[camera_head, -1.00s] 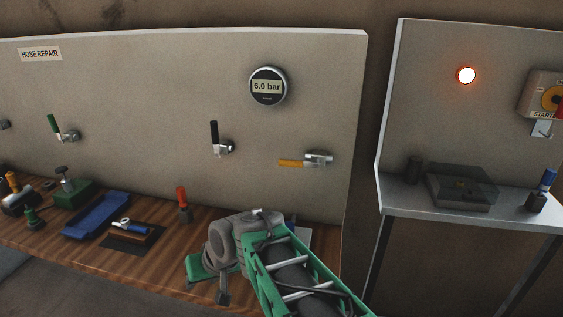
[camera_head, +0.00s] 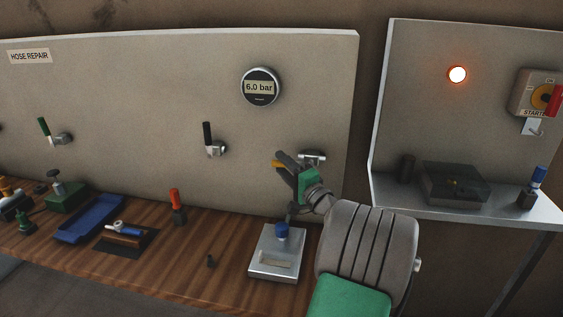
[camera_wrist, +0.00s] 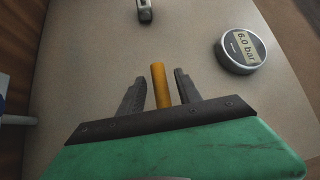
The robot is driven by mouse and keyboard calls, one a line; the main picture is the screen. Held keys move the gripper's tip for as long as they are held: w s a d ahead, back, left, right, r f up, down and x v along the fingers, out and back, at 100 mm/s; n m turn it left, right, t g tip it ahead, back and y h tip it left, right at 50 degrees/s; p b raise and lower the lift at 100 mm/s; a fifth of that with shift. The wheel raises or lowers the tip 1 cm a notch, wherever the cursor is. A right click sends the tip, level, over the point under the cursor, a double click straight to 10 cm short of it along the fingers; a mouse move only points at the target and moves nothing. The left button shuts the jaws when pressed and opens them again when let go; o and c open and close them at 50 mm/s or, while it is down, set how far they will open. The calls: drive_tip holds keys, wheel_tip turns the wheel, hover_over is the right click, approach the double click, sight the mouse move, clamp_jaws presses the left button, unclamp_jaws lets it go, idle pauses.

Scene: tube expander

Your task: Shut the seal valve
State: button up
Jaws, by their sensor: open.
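A valve with a yellow-orange lever (camera_head: 279,164) is on the panel at the right; its metal body (camera_head: 314,157) shows behind my gripper. No label marks it as the seal valve. My gripper (camera_head: 284,166) is at this lever, hiding part of it. In the wrist view the lever (camera_wrist: 158,82) stands between my two dark fingers (camera_wrist: 157,90), with visible gaps on both sides. The fingers are open. A black-handled valve (camera_head: 212,141) and a green-handled valve (camera_head: 53,134) are further left, handles pointing up.
A round gauge (camera_head: 260,87) reads 6.0 bar above the valves. On the bench below are a metal plate with a blue-topped part (camera_head: 274,265), a red-handled tool (camera_head: 177,206) and a blue tray (camera_head: 89,218). A lit red lamp (camera_head: 457,75) is on the right panel.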

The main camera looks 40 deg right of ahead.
drive_tip(key=shift+w+r, duration=0.1)
drive_tip(key=shift+w, duration=0.35)
clamp_jaws()
idle(1.1)
